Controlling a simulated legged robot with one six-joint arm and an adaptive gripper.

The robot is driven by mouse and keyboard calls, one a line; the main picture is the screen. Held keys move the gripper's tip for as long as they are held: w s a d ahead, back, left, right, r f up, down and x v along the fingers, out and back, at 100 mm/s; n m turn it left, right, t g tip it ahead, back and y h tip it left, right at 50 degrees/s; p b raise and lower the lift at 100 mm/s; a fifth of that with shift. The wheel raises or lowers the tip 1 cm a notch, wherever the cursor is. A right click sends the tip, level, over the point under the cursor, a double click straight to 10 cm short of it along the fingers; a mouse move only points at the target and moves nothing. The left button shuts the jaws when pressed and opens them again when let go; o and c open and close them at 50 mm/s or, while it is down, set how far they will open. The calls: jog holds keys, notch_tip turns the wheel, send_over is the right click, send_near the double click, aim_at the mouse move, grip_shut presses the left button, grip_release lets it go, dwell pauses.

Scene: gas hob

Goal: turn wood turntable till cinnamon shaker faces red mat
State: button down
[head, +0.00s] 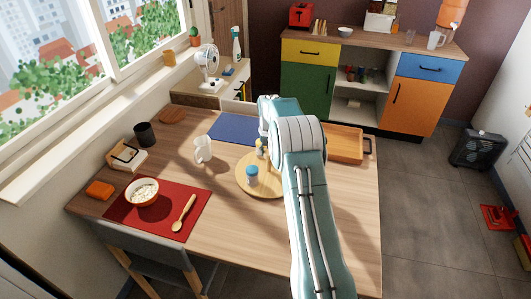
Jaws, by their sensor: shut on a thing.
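The round wood turntable (244,182) lies on the table, its right side hidden behind my arm. A shaker with a blue lid (252,175) stands upright on its near part. A small yellowish thing (260,146) shows at its far side, partly covered by my arm; I cannot tell what it is. I cannot read any label, so I cannot tell which is the cinnamon shaker. The red mat (150,222) lies to the left and nearer. My arm reaches over the turntable and hides my gripper.
A bowl (142,192) and wooden spoon (184,212) are on the red mat. Bare table lies between turntable and red mat.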

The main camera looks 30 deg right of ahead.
jog(key=shift+a+f+n, duration=0.1)
jog(key=shift+f+n, duration=0.1)
jog(key=shift+n, duration=1)
jog(key=shift+c, duration=0.9)
grip_release()
jog(key=shift+w, duration=0.1)
jog(key=shift+r, duration=0.1)
notch_tip(320, 180, up, 12)
